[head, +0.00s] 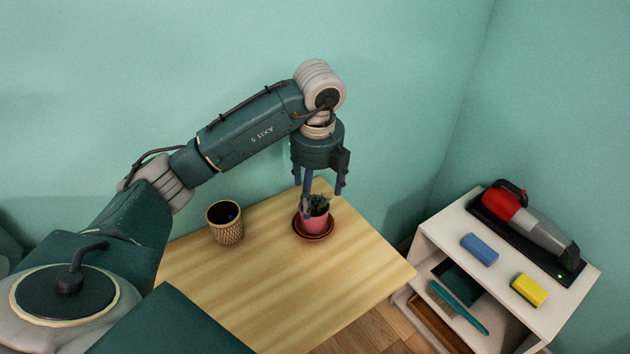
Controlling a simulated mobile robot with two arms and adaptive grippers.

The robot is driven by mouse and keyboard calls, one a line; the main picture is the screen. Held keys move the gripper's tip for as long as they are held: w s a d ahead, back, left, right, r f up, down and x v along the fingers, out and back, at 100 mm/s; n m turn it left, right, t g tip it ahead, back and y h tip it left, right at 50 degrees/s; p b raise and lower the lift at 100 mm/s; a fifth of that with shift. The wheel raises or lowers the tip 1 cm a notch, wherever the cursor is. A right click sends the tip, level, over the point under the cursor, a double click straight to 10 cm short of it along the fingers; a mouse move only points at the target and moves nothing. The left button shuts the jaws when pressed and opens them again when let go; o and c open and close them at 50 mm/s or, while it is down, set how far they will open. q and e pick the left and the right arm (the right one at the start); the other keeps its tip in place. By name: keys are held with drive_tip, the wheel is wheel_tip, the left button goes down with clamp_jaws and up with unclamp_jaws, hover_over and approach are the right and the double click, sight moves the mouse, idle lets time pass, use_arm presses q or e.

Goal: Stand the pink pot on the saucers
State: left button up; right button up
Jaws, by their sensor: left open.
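The pink pot (316,222), with a small dark green plant (318,203) in it, stands upright on the reddish-brown saucers (301,233) near the back of the wooden table. Only the rim of the saucers shows around the pot, so I cannot tell how many there are. My left gripper (324,200) points down from above at the pot. Its fingers are open; one finger hangs in front of the pot's left side and the other is to the right of the plant. My right gripper is not in view.
A woven pot (227,233) with a dark inside stands left on the wooden table (270,290). The table's front is clear. A white shelf (455,233) at right holds a red and grey handheld vacuum (525,222), a blue sponge (479,249) and a yellow sponge (529,289).

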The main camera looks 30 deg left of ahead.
sight(315, 215)
use_arm(q)
drive_tip(key=r, duration=0.6)
drive_tip(key=shift+s+d+p, duration=0.25)
drive_tip(key=shift+p, duration=0.1)
